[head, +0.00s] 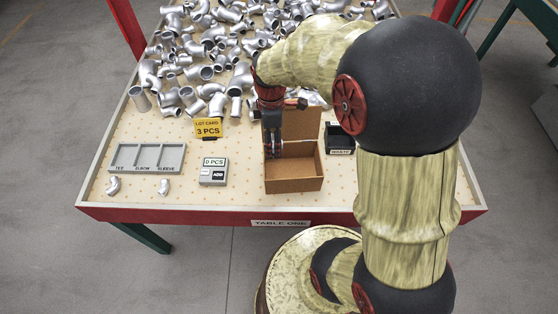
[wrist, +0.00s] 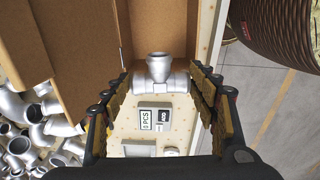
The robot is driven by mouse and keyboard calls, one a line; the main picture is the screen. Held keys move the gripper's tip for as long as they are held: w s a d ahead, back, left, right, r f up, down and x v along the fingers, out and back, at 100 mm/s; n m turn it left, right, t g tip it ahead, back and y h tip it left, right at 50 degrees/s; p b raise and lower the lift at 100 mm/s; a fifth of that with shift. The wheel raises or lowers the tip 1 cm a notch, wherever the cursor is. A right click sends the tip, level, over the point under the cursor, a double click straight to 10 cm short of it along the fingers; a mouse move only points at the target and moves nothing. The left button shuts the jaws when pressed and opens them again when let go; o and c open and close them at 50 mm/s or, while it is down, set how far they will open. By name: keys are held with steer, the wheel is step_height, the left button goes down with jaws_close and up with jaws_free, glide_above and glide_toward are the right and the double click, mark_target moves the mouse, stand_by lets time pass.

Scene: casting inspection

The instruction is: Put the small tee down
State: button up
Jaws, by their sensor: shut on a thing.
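The small tee (wrist: 160,72) is a silvery grey casting between my fingertips in the wrist view. My gripper (wrist: 160,80) is shut on it, one finger at each end. In the head view my gripper (head: 273,150) points down at the open cardboard box (head: 295,185), in front of its raised lid. The tee is too small and covered there to make out clearly. I cannot tell whether it touches the box.
A grey tray (head: 148,144) marked tee, elbow and sleeve has empty compartments. Two small castings (head: 113,186) lie in front of it. A counter (head: 213,171) reads 0 PCS. A lot card (head: 208,128) reads 3 PCS. A black bin (head: 340,138) stands right; many castings (head: 200,60) fill the back.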

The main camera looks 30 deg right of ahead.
step_height(320, 180, down, 18)
steer(key=b, duration=0.5)
steer(key=shift+w+r, duration=0.1)
steer(key=o, duration=1.1)
steer(key=shift+o, duration=0.2)
